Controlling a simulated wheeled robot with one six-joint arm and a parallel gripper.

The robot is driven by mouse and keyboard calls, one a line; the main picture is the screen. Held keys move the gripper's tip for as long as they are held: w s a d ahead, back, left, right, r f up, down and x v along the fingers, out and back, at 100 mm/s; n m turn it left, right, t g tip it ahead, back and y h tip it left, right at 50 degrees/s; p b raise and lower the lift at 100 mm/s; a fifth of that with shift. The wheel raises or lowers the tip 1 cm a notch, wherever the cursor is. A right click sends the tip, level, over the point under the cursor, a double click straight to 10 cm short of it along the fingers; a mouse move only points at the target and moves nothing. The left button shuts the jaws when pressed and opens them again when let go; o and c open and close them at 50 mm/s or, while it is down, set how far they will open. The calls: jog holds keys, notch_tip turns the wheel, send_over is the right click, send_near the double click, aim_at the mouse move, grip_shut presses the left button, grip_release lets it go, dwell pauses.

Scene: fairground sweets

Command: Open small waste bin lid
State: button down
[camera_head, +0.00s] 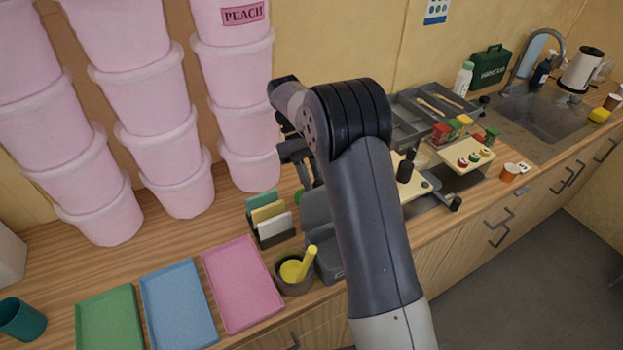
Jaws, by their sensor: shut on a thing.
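The small waste bin (327,258) appears to be the grey box on the wooden counter, partly hidden behind my arm. Its grey lid (315,207) seems to be the panel at its back upper part. How far the lid is raised I cannot tell. My gripper (302,172) is just above and behind this panel, beside the pink tubs, mostly hidden by my dark wrist. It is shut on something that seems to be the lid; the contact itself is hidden.
A bowl with a yellow pestle (292,272), a sponge rack (275,236) and a pink tray (242,284) stand left of the bin. Stacked pink tubs (250,161) rise behind. Equipment with grey trays (408,118) stands right, before the sink (545,117).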

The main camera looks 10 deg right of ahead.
jog(key=shift+d+f, duration=0.25)
jog(key=shift+f, duration=0.05)
jog(key=c, duration=1.5)
grip_release()
jog(key=shift+c, duration=0.2)
jog(key=shift+o, duration=0.9)
jog(key=shift+d, duration=0.2)
jog(key=shift+o, duration=1.2)
jog(key=shift+r, duration=0.1)
jog(key=shift+a, duration=0.1)
jog(key=shift+r, duration=0.1)
jog(key=shift+r, duration=0.1)
